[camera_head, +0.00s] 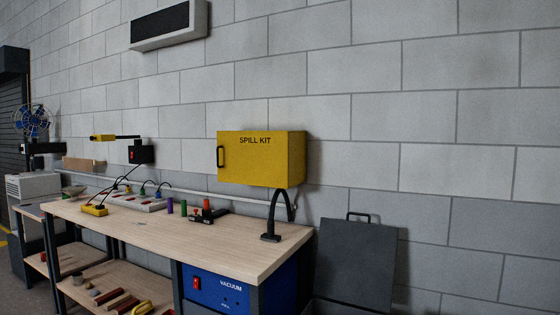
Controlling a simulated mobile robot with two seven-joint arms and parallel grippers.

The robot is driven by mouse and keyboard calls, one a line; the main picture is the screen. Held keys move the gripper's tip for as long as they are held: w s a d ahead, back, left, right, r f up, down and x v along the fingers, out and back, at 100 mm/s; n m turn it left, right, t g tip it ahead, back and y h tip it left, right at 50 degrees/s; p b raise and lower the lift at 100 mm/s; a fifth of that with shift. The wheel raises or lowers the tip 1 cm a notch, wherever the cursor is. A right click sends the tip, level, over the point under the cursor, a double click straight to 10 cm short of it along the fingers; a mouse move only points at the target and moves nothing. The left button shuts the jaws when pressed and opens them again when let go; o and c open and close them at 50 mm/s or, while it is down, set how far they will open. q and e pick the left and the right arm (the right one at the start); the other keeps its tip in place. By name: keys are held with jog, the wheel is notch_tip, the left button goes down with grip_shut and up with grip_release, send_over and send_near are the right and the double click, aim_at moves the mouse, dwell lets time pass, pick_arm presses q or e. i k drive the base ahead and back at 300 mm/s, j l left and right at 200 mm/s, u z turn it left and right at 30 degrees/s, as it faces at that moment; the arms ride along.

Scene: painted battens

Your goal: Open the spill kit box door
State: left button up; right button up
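The yellow spill kit box (262,165) is mounted on the grey block wall, above the right part of the workbench. Its front is labelled SPILL KIT. A black handle (220,156) sits at the left edge of the front door. The door looks shut, flush with the box. Neither of my grippers shows in the head view.
Below the box stands a wooden workbench (190,236) with a black curved stand (272,224), small coloured items and a power strip (138,202). A blue vacuum unit (225,289) is under it. A dark open-lidded bin (355,262) stands to the right.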

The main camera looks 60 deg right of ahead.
aim_at(257, 159)
jog(key=z, duration=1.7)
jog(key=i+j+z, duration=0.1)
jog(key=z, duration=0.25)
jog(key=i+j+z, duration=0.1)
jog(key=j+z, duration=0.25)
jog(key=i+j+z, duration=0.1)
jog(key=j, duration=0.25)
jog(key=i+j+z, duration=0.15)
jog(key=j, duration=0.2)
jog(key=i+j+z, duration=0.1)
jog(key=j, duration=0.25)
jog(key=i+j+z, duration=0.1)
jog(key=j, duration=0.3)
jog(key=i+j, duration=0.1)
jog(key=j, duration=0.4)
jog(key=i+j, duration=0.1)
jog(key=j, duration=0.4)
jog(key=i+j+z, duration=0.1)
jog(key=j, duration=0.45)
